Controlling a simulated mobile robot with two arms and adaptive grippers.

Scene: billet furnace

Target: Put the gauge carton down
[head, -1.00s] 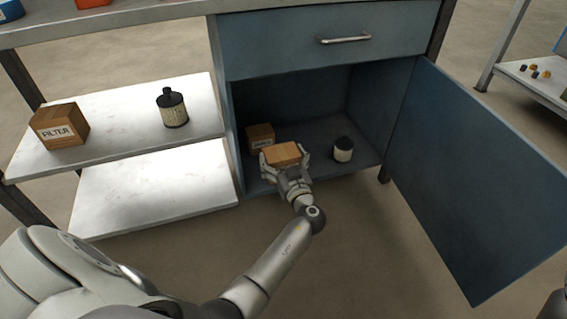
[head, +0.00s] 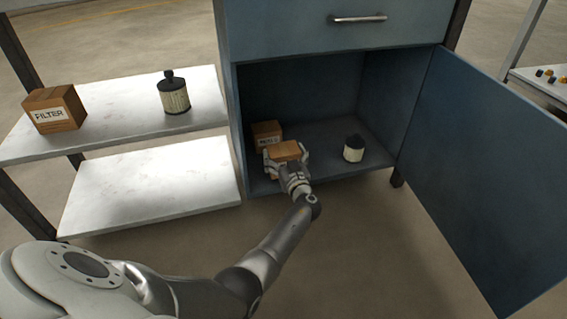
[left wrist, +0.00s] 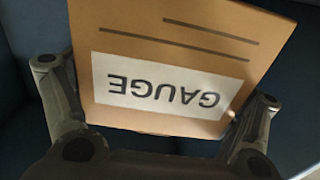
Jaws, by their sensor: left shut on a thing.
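The gauge carton (head: 284,151) is a small brown box between the fingers of my left gripper (head: 286,160), inside the open blue cabinet (head: 337,25). In the left wrist view the carton (left wrist: 165,50) fills the middle, and its white GAUGE label shows upside down. The left fingers (left wrist: 160,120) are shut on its two sides. The carton is near the cabinet's front edge, over the cabinet floor (head: 330,172). I cannot tell whether its underside touches that floor. My right gripper is not in view.
Another labelled brown carton (head: 265,134) stands just behind, to the left. A dark-capped pale canister (head: 354,149) stands to the right, with bare floor between. The cabinet door (head: 480,170) hangs open at right. A FILTER carton (head: 55,108) and a filter (head: 173,93) stand on the left shelf.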

